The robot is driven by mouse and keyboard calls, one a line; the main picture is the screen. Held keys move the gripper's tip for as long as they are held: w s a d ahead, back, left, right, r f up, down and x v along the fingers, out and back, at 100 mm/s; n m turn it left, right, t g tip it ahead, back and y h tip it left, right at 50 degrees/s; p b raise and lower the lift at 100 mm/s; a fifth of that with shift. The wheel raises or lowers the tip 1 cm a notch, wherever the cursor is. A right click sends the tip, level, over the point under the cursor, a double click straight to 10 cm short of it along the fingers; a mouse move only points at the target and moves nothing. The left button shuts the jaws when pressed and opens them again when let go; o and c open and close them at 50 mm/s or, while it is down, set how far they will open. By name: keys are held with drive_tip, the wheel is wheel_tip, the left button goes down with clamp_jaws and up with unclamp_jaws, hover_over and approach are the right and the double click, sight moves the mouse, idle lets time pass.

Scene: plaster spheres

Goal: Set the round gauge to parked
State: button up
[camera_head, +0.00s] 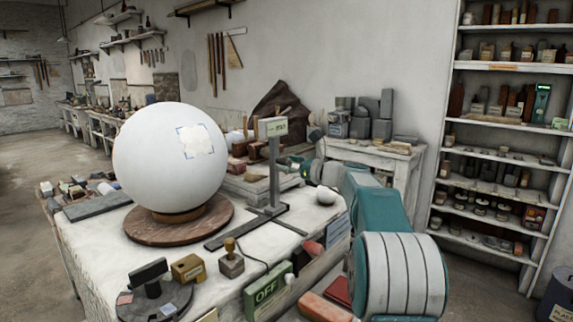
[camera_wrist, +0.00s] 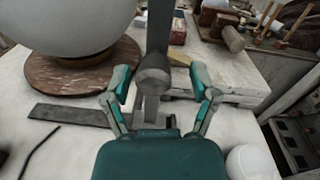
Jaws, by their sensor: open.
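A grey upright post with a flat foot (camera_head: 272,205) stands on the white work table, right of the big white sphere. A small label plate (camera_head: 273,128) tops it; its lettering is too small to read surely. I take this stand for the round gauge. My gripper (camera_head: 292,163) is just right of the post. In the wrist view, my gripper (camera_wrist: 160,82) is open, its fingers either side of a round grey knob (camera_wrist: 153,76) in front of the post (camera_wrist: 158,35). Whether the fingers touch the knob I cannot tell.
The white sphere (camera_head: 165,150) rests on a round wooden base (camera_head: 180,228) close left. A small white ball (camera_head: 326,195) lies at the table's right. A green OFF box (camera_head: 267,290) and several blocks fill the front. A side table (camera_head: 375,150) stands behind.

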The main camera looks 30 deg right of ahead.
drive_tip(key=v, duration=1.1)
drive_tip(key=shift+d, duration=0.3)
drive_tip(key=s+a+f+n+g, duration=0.2)
drive_tip(key=s+a+n+g, duration=0.15)
drive_tip(key=a, duration=0.45)
drive_tip(key=s+a+f+n+g, duration=0.2)
drive_tip(key=s+a+n, duration=0.25)
drive_tip(key=a, duration=0.25)
drive_tip(key=s+a+f+n+g, duration=0.3)
drive_tip(key=a+n, duration=0.1)
drive_tip(key=a, duration=0.4)
drive_tip(key=s+a+f+n+h, duration=0.1)
drive_tip(key=s+f+n+h, duration=0.1)
drive_tip(key=s+n, duration=0.3)
drive_tip(key=s+a+f+n+g+h, duration=0.1)
drive_tip(key=s+a+f+n+h, duration=0.1)
drive_tip(key=s+f+n, duration=0.3)
drive_tip(key=s+a+f+n+g+h, duration=0.1)
drive_tip(key=s+f+n+h, duration=0.2)
drive_tip(key=s+n, duration=0.4)
drive_tip(key=s+f, duration=0.1)
drive_tip(key=s, duration=0.3)
drive_tip(key=shift+a+f+h, duration=0.15)
drive_tip(key=shift+a+h, duration=0.15)
drive_tip(key=shift+a, duration=0.1)
drive_tip(key=shift+w, duration=0.1)
